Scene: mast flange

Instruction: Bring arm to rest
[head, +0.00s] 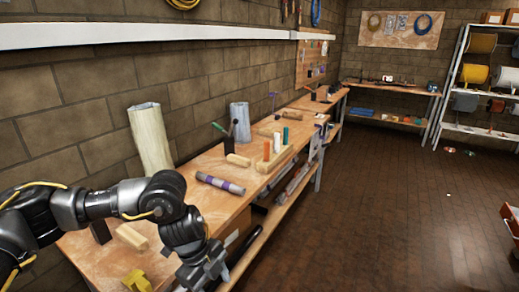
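My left arm (110,204) comes in from the left, bent, with its forearm across the near end of the wooden workbench (205,213). Its wrist hangs down at the bench's front edge. My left gripper (213,275) is low in the picture, pointing down near that edge. Its fingertips are small and partly cut by the view, so I cannot tell whether it is open or shut. I see nothing clearly held in it. My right arm and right gripper are not in view.
Near the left arm lie a wooden block (131,237) and a yellow piece (137,281). A purple-and-grey cylinder (220,184) lies further along. A tall pale roll (150,138) stands by the wall. The brown floor (380,210) to the right is mostly open.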

